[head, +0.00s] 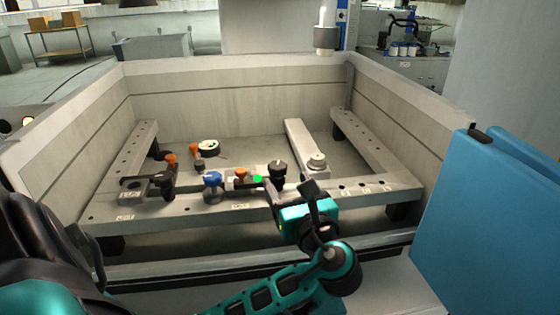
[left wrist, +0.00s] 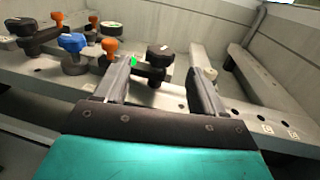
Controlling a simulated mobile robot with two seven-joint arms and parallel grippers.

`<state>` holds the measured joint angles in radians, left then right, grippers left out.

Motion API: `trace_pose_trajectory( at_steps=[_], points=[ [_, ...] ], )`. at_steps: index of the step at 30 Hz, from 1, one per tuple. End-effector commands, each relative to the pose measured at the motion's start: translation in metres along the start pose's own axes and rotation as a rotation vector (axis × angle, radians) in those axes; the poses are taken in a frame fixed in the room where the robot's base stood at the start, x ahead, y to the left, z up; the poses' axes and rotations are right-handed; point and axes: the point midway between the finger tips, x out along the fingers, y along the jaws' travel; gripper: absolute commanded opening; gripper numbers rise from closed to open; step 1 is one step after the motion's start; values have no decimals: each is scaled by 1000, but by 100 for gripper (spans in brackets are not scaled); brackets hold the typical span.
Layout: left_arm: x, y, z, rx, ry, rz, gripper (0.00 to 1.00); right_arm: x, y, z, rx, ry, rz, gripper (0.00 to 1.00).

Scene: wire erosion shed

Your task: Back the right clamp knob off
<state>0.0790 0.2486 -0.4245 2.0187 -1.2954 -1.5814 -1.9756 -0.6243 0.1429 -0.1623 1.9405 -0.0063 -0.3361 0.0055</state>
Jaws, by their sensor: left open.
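The right clamp's black knob (head: 278,168) stands upright on its dark clamp at the front rail, right of the middle. In the left wrist view the knob (left wrist: 160,52) shows ahead, between the two fingers. My left gripper (head: 289,187) is open and empty, just on the near side of the knob. In the wrist view the gripper (left wrist: 160,68) has its fingers apart, the left one overlapping part of the clamp area. I cannot tell whether a finger touches the clamp. The left clamp (head: 168,185) sits farther left on the rail. My right gripper is not in view.
A blue knob (head: 212,180) and several orange knobs, one (head: 240,174) close by, stand left of the right clamp. A bright green spot (head: 257,178) lies beside it. The tank wall (head: 240,98) surrounds the rails. A blue panel (head: 490,215) stands at right.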

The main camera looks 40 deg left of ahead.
Motion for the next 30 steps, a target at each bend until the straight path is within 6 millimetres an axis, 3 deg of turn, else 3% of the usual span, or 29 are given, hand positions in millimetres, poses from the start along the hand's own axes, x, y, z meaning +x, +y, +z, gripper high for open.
trace_pose_trajectory(
  at_steps=[6, 13, 26, 30],
  points=[
    [48, 1, 1, 1, -3, 2, 70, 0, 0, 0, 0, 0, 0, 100],
    [82, 0, 0, 1, 0, 0, 70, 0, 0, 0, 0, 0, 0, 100],
    [94, 0, -1, -2, 2, -1, 70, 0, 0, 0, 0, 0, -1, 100],
    [94, 0, -1, -2, 2, -1, 58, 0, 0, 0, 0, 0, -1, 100]
  ],
)
